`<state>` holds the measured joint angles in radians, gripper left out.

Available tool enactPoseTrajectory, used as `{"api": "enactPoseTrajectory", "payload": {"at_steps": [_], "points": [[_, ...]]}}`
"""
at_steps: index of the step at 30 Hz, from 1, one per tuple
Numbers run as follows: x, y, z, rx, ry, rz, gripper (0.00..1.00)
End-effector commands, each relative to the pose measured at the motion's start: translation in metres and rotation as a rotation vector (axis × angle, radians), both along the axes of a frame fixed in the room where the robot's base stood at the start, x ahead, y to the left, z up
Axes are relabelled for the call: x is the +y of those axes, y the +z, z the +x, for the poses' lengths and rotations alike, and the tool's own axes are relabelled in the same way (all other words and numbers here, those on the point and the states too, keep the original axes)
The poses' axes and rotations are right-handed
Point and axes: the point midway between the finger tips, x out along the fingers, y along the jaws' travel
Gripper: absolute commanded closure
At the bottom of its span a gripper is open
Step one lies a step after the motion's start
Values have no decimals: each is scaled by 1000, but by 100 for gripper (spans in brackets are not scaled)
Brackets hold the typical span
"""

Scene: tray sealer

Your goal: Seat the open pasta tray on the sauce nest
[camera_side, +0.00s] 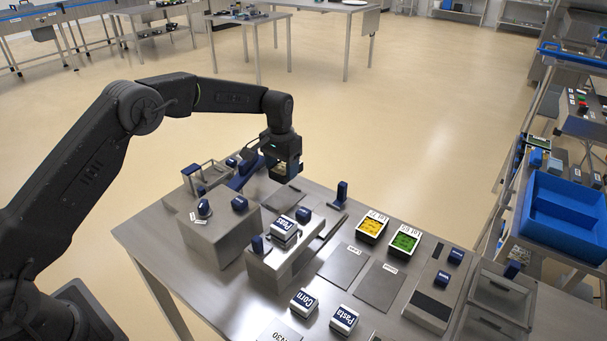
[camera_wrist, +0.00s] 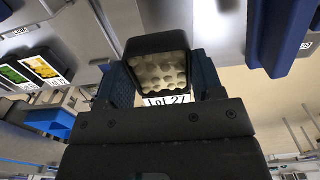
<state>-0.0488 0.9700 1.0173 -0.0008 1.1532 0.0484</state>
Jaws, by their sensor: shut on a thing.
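My gripper (camera_side: 284,158) is above the far left part of the steel table. It is shut on the open pasta tray, a black tray filled with pale, lumpy pieces. In the wrist view the pasta tray (camera_wrist: 158,72) sits between the blue fingers, with a "Lot 27" label at its edge. In the side view the held tray (camera_side: 279,174) is mostly hidden by the gripper and appears held above the table. A dark blue fixture (camera_side: 244,174) stands just left of the gripper. I cannot tell which fixture is the sauce nest; no readable label names it.
Open trays with yellow (camera_side: 372,227) and green (camera_side: 405,240) contents stand at right. Blocks labelled Peas (camera_side: 285,226), Corn (camera_side: 304,302) and Pasta (camera_side: 344,319) are nearer the camera. A blue post (camera_side: 341,192) rises right of the gripper. A steel box (camera_side: 217,232) stands left.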

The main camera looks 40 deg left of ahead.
Motion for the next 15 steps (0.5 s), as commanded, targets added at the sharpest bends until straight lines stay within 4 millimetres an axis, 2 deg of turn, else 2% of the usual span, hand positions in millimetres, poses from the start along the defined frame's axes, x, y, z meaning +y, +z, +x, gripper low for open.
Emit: {"api": "enactPoseTrajectory", "payload": {"at_steps": [4,15], "points": [[11,-5,-1,1,-1,0,64],[10,-35,-1,1,-1,0,64]]}}
